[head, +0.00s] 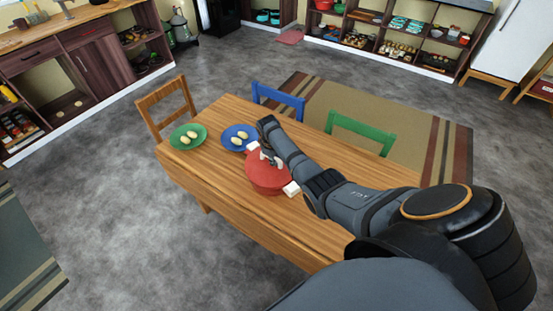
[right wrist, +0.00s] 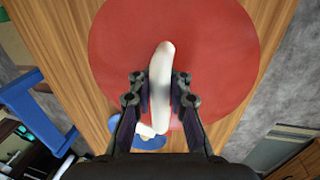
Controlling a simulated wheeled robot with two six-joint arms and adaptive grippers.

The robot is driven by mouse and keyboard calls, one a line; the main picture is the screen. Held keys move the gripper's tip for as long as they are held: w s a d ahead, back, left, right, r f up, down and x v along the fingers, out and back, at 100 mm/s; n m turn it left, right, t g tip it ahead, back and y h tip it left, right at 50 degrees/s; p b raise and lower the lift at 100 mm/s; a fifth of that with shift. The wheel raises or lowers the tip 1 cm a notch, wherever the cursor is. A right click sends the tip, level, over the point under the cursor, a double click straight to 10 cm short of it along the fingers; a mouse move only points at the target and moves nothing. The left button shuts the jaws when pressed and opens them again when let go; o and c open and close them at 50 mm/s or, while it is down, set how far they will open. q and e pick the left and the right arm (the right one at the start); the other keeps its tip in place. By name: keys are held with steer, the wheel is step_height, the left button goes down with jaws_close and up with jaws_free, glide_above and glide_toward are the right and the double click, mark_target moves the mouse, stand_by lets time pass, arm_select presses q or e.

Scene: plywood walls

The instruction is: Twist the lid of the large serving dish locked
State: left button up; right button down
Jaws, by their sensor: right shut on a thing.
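The large serving dish is round and red with white side handles (head: 291,188), and stands on the wooden table. Its red lid (head: 268,177) is on top and fills most of the right wrist view (right wrist: 220,50). A white bar-like handle (right wrist: 161,70) crosses the lid's middle. My right gripper (right wrist: 160,92) is shut on this handle, one finger on each side. In the head view my right gripper (head: 268,156) is over the lid, and my arm partly hides it. The dish body is mostly hidden under the lid. My left gripper is not in view.
The wooden table (head: 215,185) also holds a green plate (head: 178,142) and a blue plate (head: 229,143), each with pale oval items. Wooden, blue (head: 278,101) and green (head: 360,131) chairs stand around it. The table's left front part is clear.

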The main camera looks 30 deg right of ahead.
stand_by(0.3)
steer(key=shift+s+a+m+g, duration=0.1)
steer(key=shift+a+m+g, duration=0.05)
steer(key=shift+m, duration=0.55)
steer(key=shift+a+m+g, duration=0.1)
steer(key=shift+m+g, duration=0.05)
steer(key=shift+m, duration=0.55)
steer(key=m, duration=0.2)
steer(key=shift+a+m+g, duration=0.3)
steer(key=shift+m, duration=0.1)
steer(key=c, duration=1.2)
jaws_free()
